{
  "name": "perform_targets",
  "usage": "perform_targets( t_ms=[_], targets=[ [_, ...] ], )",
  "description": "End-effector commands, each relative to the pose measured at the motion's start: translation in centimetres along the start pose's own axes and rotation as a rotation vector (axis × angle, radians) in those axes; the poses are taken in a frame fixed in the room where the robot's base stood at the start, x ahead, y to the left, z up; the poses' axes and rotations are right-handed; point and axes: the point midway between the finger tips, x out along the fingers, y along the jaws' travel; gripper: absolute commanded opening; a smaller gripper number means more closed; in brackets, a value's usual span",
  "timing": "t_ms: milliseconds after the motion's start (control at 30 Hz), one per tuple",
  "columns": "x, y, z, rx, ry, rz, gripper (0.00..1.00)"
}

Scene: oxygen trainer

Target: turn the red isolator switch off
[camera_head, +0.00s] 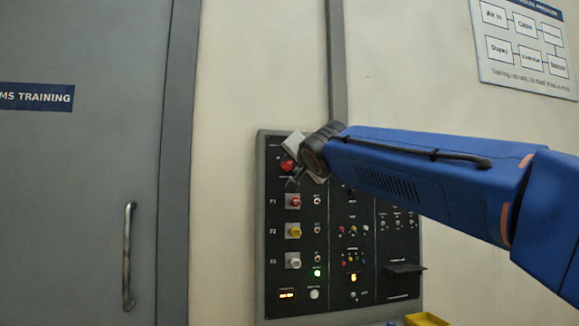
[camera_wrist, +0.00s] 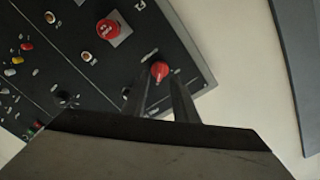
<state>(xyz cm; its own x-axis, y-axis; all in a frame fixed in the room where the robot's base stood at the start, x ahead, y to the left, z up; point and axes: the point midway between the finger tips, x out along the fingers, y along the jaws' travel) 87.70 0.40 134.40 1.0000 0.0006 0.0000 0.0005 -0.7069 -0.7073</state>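The red isolator switch is a small red knob at the top of the black panel. In the head view the red knob (camera_head: 287,165) shows just left of my wrist. In the wrist view the red knob (camera_wrist: 159,70) appears between or just beyond the tips of my gripper (camera_wrist: 161,82). The two fingers stand apart, one on each side of it. Whether they touch it I cannot tell.
The black control panel (camera_head: 275,265) carries several knobs and lamps, including a red knob (camera_head: 293,202) on a light plate below the switch. A grey door with a handle (camera_head: 128,255) is at left. A yellow object (camera_head: 426,320) is at the bottom.

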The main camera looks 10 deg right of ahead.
Motion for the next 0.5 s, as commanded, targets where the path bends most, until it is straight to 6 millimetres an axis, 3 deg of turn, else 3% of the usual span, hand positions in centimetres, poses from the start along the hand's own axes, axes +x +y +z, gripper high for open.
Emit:
perform_targets(
  t_ms=[200,500],
  targets=[
    [3.0,0.1,0.0,0.0,0.0,0.002,0.26],
    [4.4,0.0,0.0,0.0,0.0,0.001,0.26]
  ],
)
